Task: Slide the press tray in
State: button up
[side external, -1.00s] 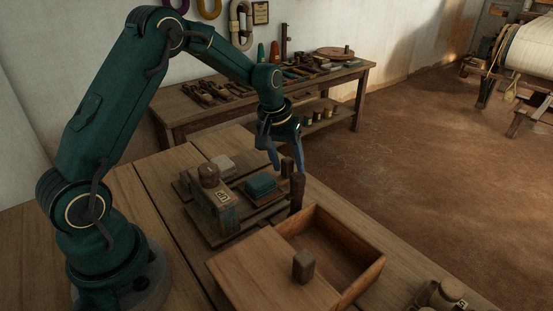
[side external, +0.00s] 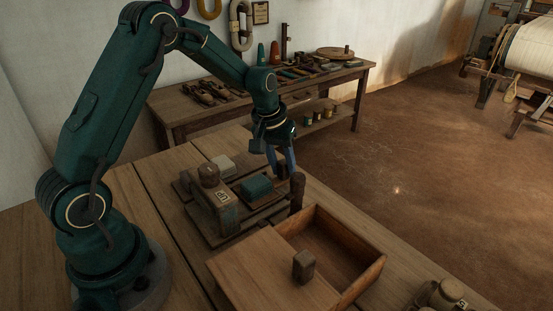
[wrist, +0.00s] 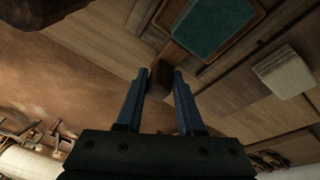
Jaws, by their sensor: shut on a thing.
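The press tray (side external: 262,203) is a dark wooden slide carrying a teal block (side external: 257,187); the block also shows in the wrist view (wrist: 215,22). It lies right of the upright wooden press block (side external: 222,205), which has a label and a round knob on top. My gripper (side external: 284,171) reaches down at the tray's far end, its blue fingers closed on a small dark wooden handle (wrist: 157,70). In the wrist view the handle sits between the fingertips, partly hidden by them. How far the tray sits under the press is hard to tell.
A dark upright post (side external: 297,192) stands close to my fingers. An open-topped wooden box (side external: 340,250) with a partly drawn lid (side external: 262,270) lies in front. A pale block (side external: 222,165) sits behind the press. A tool bench (side external: 190,115) stands at the back.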

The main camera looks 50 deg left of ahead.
aim_at(248, 190)
jog(key=shift+s+d, duration=0.15)
jog(key=shift+s, duration=4.9)
jog(key=o, duration=1)
jog(key=shift+w+r, duration=0.1)
jog(key=shift+r, duration=3.2)
